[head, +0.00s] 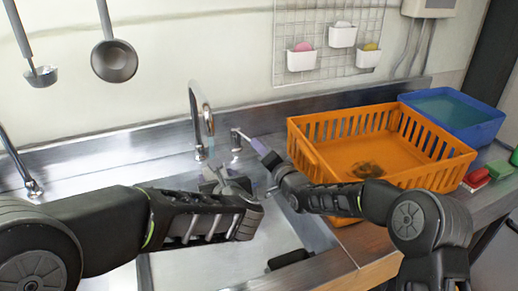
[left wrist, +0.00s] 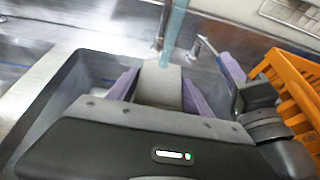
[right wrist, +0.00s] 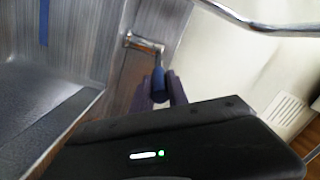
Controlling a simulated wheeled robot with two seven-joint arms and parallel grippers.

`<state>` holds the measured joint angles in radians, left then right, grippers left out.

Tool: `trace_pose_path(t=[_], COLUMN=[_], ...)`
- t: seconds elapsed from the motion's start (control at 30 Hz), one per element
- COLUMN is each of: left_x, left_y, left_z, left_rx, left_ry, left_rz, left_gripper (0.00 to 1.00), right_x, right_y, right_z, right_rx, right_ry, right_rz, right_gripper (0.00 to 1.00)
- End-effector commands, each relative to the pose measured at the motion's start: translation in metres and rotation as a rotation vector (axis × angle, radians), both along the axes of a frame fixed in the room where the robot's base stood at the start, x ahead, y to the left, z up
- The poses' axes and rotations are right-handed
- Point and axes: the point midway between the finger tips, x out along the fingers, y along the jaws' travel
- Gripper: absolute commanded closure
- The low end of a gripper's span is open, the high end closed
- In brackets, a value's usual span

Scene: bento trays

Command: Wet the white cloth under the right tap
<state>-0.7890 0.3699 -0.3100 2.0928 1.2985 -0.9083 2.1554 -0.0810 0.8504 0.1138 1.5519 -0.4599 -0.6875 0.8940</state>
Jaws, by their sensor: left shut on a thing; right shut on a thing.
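The right tap (head: 195,108) stands behind the sink basin, with its lever (head: 238,134) to the right of the spout. My right gripper (head: 260,147) is shut on that lever; in the right wrist view the lever's blue end (right wrist: 158,85) sits between the purple fingers. My left gripper (head: 226,183) is below the spout, over the basin. It is shut on the white cloth (left wrist: 160,86), which looks grey between the purple fingers in the left wrist view. A pale blue stream of water (left wrist: 175,32) comes down to the cloth there. The cloth is partly hidden by my gripper.
An orange crate (head: 318,158) stands close to the right of my right gripper, with a blue tub (head: 480,132) behind it. Red and green sponges (head: 500,170) lie at the far right. Another tap (head: 22,172) is at the left. Two ladles (head: 114,61) hang on the wall.

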Motion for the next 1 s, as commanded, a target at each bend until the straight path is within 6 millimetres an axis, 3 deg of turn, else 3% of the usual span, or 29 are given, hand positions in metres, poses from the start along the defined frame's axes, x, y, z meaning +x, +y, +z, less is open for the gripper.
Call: trace_pose_path(t=[0.3, 0.67, 0.87, 1.0], left_x=[0.0, 0.0, 0.0, 0.0], left_y=[0.0, 0.0, 0.0, 0.0], left_z=[0.0, 0.0, 0.0, 0.0], left_rx=[0.0, 0.0, 0.0, 0.0], left_ry=[0.0, 0.0, 0.0, 0.0], left_rz=[0.0, 0.0, 0.0, 0.0], left_gripper=[0.81, 0.81, 0.81, 0.81], right_x=[0.0, -0.004, -0.025, -0.051], right_y=[0.0, -0.003, -0.015, -0.029], right_z=[0.0, 0.0, 0.0, 0.0], right_rx=[-0.001, 0.0, -0.001, -0.001], right_ry=[0.0, 0.0, 0.001, 0.002], right_rz=[-0.001, -0.001, -0.002, -0.003], right_gripper=[0.59, 0.59, 0.59, 0.59])
